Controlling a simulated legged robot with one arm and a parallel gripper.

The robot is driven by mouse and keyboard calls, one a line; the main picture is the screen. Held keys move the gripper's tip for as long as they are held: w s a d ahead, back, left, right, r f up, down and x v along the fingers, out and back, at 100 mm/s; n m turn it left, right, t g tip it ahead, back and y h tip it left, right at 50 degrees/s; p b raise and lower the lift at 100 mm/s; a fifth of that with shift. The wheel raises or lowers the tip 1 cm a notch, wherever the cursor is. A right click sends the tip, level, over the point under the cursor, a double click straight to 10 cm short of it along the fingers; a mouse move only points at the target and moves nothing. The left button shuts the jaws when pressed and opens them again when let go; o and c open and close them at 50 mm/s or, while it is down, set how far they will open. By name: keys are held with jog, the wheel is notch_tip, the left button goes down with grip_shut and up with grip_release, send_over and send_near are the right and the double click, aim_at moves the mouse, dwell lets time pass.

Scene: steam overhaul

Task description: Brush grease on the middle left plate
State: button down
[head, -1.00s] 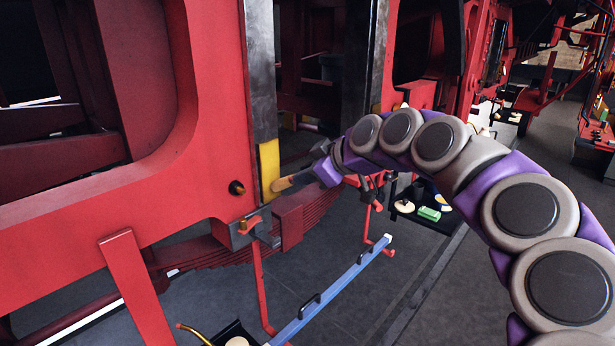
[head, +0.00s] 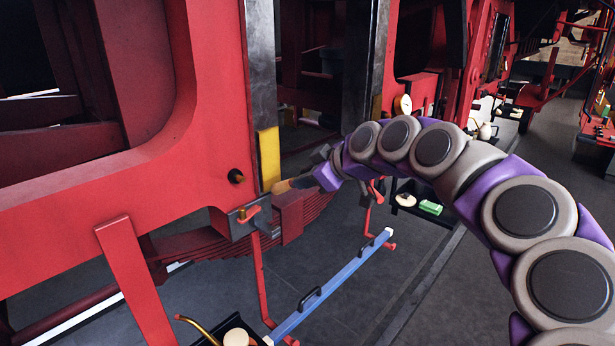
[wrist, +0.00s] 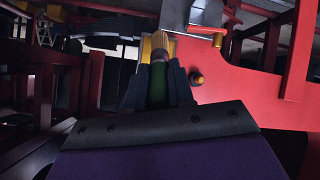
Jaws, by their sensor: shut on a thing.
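My gripper (head: 325,172) is shut on a brush (head: 285,185). The brush has tan bristles and, in the wrist view, a green handle (wrist: 158,82). A dark vertical steel plate (head: 261,75) is set in the red frame at left centre. A yellow patch (head: 268,158) covers its lower end. The bristle tip is at the bottom edge of this patch and appears to touch it. In the wrist view, the bristles (wrist: 160,42) point at the plate (wrist: 176,14), with yellow beside them. A second dark plate (head: 357,65) stands further right, with a yellow strip at its lower end.
The red locomotive frame (head: 120,190) fills the left, with a dark knob (head: 236,176) beside the plate. A blue bar (head: 330,287) with black handles lies below. A tray with a green item (head: 431,207) is behind my arm. Grey floor is open at lower right.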

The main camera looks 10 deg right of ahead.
jog(key=shift+s+d, duration=0.1)
jog(key=shift+s+d+b, duration=0.7)
jog(key=shift+s+d, duration=0.15)
jog(key=shift+s, duration=0.35)
jog(key=shift+s+d+b, duration=0.7)
jog(key=shift+s+d, duration=0.15)
jog(key=shift+s, duration=0.3)
jog(key=shift+s+d+b, duration=0.35)
jog(key=shift+s+d, duration=0.1)
jog(key=shift+s, duration=0.15)
jog(key=shift+s+d+b, duration=0.3)
jog(key=shift+s+d, duration=0.1)
jog(key=shift+s, duration=0.2)
